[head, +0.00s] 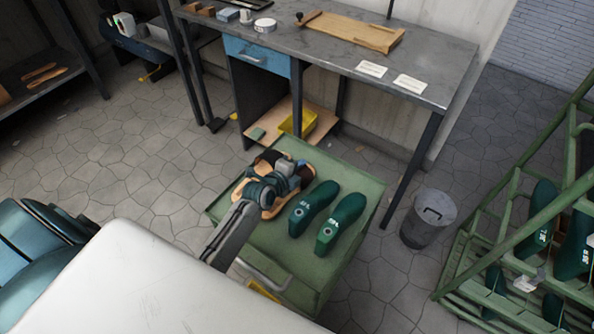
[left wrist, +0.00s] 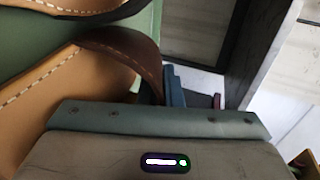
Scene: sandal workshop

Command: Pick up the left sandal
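Tan sandals with brown straps lie on the green cart top (head: 365,190), largely hidden under my left gripper (head: 287,172). The tan sole of one sandal (head: 268,212) shows just below the gripper in the head view. The left wrist view shows a tan sandal with white stitching (left wrist: 70,92) and a dark brown strap (left wrist: 128,50) close to the gripper body. A second stitched tan edge (left wrist: 65,5) lies above it. Which is the left sandal is not clear. The fingertips are hidden, so I cannot tell whether they touch a sandal. My right gripper is not in view.
Two green shoe lasts (head: 313,207) (head: 341,222) stand on the cart right of the gripper. A grey bin (head: 428,218) and a green rack with several lasts (head: 520,240) are further right. A workbench (head: 330,52) stands behind. Floor left of the cart is clear.

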